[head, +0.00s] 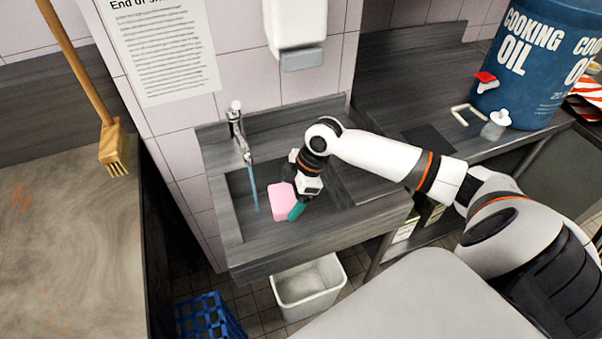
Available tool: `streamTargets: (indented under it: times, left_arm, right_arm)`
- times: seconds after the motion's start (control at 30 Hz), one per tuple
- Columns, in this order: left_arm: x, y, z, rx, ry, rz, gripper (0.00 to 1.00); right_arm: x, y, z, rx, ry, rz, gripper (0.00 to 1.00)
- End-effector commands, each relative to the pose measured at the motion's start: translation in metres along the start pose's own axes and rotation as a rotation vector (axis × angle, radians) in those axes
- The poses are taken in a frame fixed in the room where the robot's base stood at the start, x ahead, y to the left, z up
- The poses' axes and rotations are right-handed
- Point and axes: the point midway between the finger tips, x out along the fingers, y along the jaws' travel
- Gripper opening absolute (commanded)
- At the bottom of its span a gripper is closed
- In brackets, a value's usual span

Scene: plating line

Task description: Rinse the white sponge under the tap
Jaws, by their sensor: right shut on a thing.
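My right gripper (293,196) reaches over the sink (231,216) from the right, shut on a pink block (281,203), which looks like a sponge. A teal piece (297,210) shows at its right side; I cannot tell whether it belongs to the block or the gripper. I see no white sponge. The metal tap (238,130) stands at the back left of the sink, and a blue stream of water (254,188) runs down from it. In the picture the pink block is just right of the stream, with a small gap. My left gripper is not in view.
A white dispenser (296,28) hangs above the sink. A white bin (309,288) and a blue crate (207,317) stand on the floor below. A broom (112,145) is at the left. The blue cooking oil drum (540,65) and a small bottle (496,125) stand on the right counter.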

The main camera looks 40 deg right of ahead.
Motion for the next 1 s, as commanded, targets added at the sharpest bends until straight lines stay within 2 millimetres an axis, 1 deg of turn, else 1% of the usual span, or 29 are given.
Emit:
streamTargets:
  times: [0.03,0.17,0.5,0.57,0.73,1.0]
  left_arm:
    - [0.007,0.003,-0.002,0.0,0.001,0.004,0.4]
    - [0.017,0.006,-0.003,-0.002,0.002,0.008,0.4]
    - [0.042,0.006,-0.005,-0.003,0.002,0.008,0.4]
    - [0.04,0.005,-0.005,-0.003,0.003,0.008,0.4]
    - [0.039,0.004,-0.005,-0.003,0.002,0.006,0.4]
    - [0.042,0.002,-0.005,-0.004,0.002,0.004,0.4]
  right_arm:
    - [0.006,-0.004,0.003,-0.001,-0.003,-0.001,0.63]
    - [0.012,-0.013,0.01,0.0,-0.003,-0.002,0.63]
    - [0.027,-0.036,0.03,0.0,-0.002,-0.001,0.63]
    - [0.027,-0.04,0.035,0.002,-0.001,0.0,0.63]
    - [0.034,-0.05,0.044,0.001,-0.001,0.001,0.63]
    - [0.041,-0.061,0.053,0.001,-0.001,0.0,0.63]
